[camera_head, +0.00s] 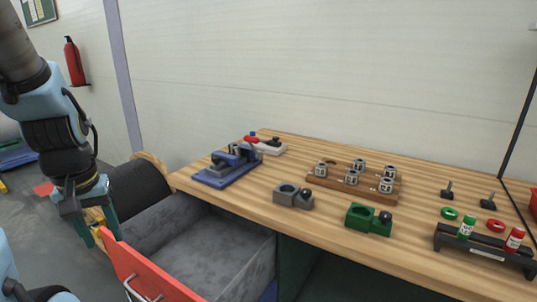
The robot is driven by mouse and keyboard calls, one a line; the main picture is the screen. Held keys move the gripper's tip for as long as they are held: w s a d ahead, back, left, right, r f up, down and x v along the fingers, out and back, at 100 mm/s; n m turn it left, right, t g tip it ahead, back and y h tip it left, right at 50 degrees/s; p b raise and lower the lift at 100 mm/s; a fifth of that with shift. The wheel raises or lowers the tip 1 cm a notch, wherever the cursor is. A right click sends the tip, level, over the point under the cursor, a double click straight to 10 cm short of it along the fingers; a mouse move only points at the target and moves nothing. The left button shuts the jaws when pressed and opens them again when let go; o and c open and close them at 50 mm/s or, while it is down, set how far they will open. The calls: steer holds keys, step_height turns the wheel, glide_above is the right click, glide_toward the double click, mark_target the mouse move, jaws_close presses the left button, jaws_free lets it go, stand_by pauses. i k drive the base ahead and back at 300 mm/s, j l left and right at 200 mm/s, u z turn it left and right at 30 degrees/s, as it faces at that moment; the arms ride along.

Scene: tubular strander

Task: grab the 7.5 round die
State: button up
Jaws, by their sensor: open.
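Several grey dies, one of them at the front right (386,185), sit on a wooden rack (330,186) on the workbench. Their size marks are too small to read, so I cannot tell which is the 7.5 round die. My gripper (99,230) hangs at the left, fingers pointing down, open and with nothing visible between them. It is left of the bench, beside the open drawer and far from the rack.
The workbench (255,206) carries a blue vise-like fixture (228,167), a grey holder (292,196), a green holder (368,219), and a black stand (484,250) with red and green bottles. The open red-fronted drawer (145,270) juts out below my gripper. A wooden-flanged spool (135,186) stands behind.

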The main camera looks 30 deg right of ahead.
mark_target(234, 149)
steer(key=i+j+z, duration=0.6)
steer(key=z, duration=0.2)
steer(key=i+j+z, duration=0.1)
steer(key=j, duration=0.3)
steer(key=i+j, duration=0.25)
steer(key=j, duration=0.15)
steer(key=i+j+z, duration=0.15)
steer(key=j, duration=0.25)
steer(key=i+j+z, duration=0.1)
steer(key=j, duration=0.3)
steer(key=i+j, duration=0.15)
steer(key=j, duration=0.25)
steer(key=i+j+z, duration=0.15)
steer(key=j, duration=0.3)
steer(key=i+j, duration=0.2)
steer(key=j, duration=0.2)
steer(key=i+j, duration=0.2)
steer(key=j, duration=0.15)
steer(key=i+j, duration=0.2)
steer(key=j, duration=0.2)
